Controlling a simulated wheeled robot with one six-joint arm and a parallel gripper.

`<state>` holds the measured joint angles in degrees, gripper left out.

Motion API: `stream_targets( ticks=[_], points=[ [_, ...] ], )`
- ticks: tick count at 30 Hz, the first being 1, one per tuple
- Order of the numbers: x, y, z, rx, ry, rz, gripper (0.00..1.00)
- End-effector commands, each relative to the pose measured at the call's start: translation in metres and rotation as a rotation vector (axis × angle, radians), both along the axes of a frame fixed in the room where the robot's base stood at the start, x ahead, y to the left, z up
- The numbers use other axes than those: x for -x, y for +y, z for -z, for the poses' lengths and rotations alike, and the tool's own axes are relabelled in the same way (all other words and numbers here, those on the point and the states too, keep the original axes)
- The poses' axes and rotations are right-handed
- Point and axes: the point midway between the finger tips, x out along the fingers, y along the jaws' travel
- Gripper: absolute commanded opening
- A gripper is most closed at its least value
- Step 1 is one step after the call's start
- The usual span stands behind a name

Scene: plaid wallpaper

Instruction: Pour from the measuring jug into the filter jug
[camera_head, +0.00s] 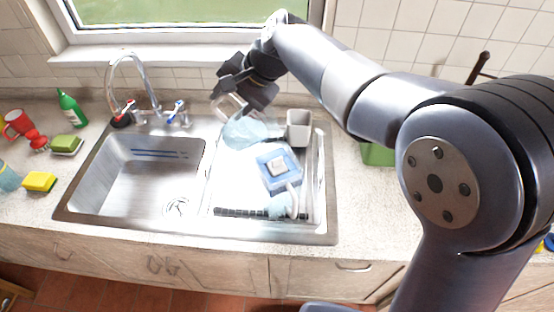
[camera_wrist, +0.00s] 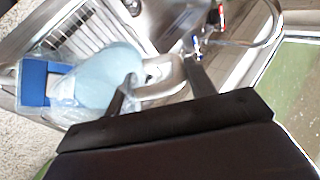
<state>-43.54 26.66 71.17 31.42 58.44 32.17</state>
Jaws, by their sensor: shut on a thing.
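The measuring jug (camera_head: 245,132) is clear with a pale blue look, above the drainboard beside the sink. My gripper (camera_head: 229,94) is shut on its handle, which shows between the fingers in the wrist view (camera_wrist: 163,89). The jug appears tilted; I cannot make out a stream of liquid. The filter jug (camera_head: 271,180) stands on the drainboard just right of and nearer than the measuring jug, with a blue-and-white top and its handle toward the front. In the wrist view its blue top (camera_wrist: 34,84) is at the left, partly hidden by the measuring jug (camera_wrist: 108,72).
A pale square cup (camera_head: 299,128) stands close behind the filter jug. The empty sink basin (camera_head: 150,172) is to the left. The tap (camera_head: 133,60) rises behind the basin. A green bottle (camera_head: 70,108), red mug (camera_head: 16,123) and yellow sponge (camera_head: 40,181) are farther left.

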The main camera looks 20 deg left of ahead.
Motion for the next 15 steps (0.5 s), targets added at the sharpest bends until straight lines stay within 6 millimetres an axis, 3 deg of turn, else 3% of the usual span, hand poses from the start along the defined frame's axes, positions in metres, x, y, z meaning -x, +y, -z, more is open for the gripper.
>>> stream_targets(
  ticks=[15],
  points=[
    [0.000, -0.014, -0.002, -0.145, -0.001, 0.000, 0.18]
  ],
)
